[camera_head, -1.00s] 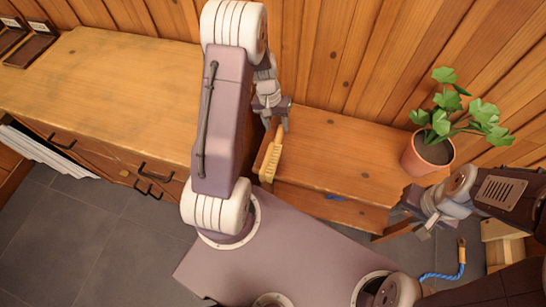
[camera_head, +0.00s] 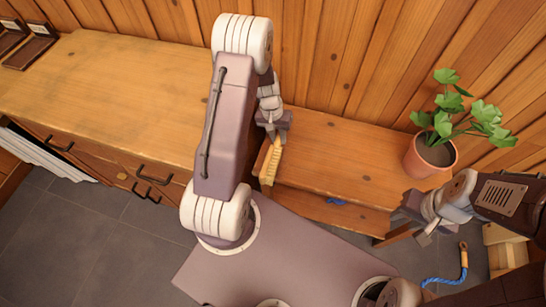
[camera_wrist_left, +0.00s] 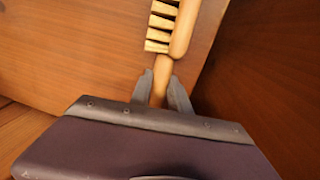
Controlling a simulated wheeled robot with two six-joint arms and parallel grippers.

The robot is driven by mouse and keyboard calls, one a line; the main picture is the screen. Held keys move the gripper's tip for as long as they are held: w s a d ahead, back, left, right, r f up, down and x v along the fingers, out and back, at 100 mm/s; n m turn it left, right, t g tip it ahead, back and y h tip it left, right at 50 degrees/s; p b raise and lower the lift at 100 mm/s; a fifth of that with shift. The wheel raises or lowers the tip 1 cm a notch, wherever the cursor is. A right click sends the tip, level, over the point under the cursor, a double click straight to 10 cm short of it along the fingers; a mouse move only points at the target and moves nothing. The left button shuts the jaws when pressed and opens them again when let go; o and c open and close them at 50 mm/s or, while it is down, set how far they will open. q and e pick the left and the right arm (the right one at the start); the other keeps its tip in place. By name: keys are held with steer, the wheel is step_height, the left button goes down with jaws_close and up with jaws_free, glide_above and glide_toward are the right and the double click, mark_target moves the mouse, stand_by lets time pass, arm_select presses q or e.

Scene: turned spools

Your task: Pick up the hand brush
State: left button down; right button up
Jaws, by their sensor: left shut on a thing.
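The hand brush (camera_head: 270,165) has a pale wooden body with rows of cream bristles. In the head view it is at the left end of the low wooden bench, below my left gripper (camera_head: 279,139). In the left wrist view the brush (camera_wrist_left: 181,30) points up and away, bristles to the left. My left gripper (camera_wrist_left: 161,90) is shut on its handle, one finger on each side. I cannot tell whether the brush touches the bench. My right gripper (camera_head: 419,228) is at the right, away from the brush; its finger opening is unclear.
The low bench (camera_head: 350,160) carries a potted plant (camera_head: 430,158) at its right end. A blue item (camera_head: 336,201) lies on its lower shelf. A long wooden counter (camera_head: 110,95) is at the left. A blue rope with a wooden handle (camera_head: 462,258) lies at lower right.

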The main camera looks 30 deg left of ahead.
arm_select(q)
steer(key=shift+r, duration=0.15)
steer(key=shift+r, duration=0.35)
steer(key=r, duration=0.2)
steer(key=d+r+p, duration=0.1)
steer(key=r, duration=0.1)
steer(key=shift+s+d, duration=0.1)
steer(key=s+d+r+p, duration=0.2)
steer(key=d+r, duration=0.4)
steer(key=d, duration=0.4)
steer(key=shift+s, duration=0.55)
